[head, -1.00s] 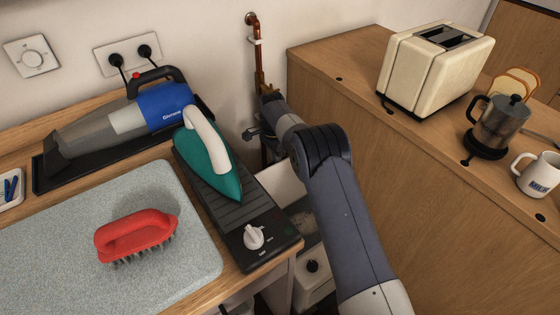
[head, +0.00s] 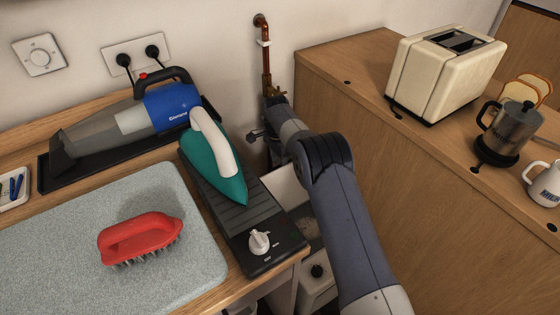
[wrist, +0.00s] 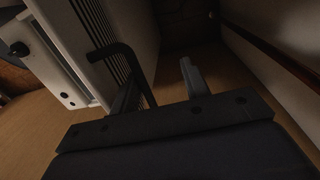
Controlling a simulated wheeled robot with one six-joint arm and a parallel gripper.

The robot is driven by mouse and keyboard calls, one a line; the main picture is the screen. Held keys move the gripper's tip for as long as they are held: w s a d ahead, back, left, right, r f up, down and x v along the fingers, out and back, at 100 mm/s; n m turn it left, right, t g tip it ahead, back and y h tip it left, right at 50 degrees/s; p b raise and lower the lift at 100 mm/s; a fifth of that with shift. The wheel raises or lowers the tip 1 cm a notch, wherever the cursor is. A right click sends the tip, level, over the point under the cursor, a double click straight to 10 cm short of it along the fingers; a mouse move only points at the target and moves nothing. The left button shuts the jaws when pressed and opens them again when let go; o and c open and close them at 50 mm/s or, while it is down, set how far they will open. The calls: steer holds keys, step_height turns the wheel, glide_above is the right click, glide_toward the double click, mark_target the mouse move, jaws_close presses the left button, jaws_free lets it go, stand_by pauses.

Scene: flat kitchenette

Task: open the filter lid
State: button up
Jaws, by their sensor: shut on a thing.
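My gripper (head: 262,132) reaches down into the gap between the two counters, near the wall, and is mostly hidden behind my arm in the head view. In the wrist view my gripper (wrist: 165,80) shows a pale grey finger on the right, with the left one in shadow. A black bent bar (wrist: 125,52) lies at the left finger, and the gripper is shut on it. I cannot tell whether the bar belongs to the filter lid. No filter lid can be clearly made out in either view.
A white unit with a dark grille (wrist: 70,60) stands left in the wrist view. A copper pipe (head: 265,65) runs down the wall. The left counter holds a green iron (head: 222,175), a vacuum (head: 130,115) and a red brush (head: 140,238). A toaster (head: 445,75) stands right.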

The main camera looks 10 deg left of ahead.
steer(key=shift+a, duration=0.25)
step_height(320, 180, up, 11)
steer(key=shift+w+p, duration=0.3)
steer(key=shift+p, duration=0.15)
steer(key=shift+f, duration=0.2)
step_height(320, 180, down, 8)
steer(key=shift+s+d+r+b, duration=0.15)
steer(key=shift+s+r+b, duration=0.1)
steer(key=shift+b, duration=0.1)
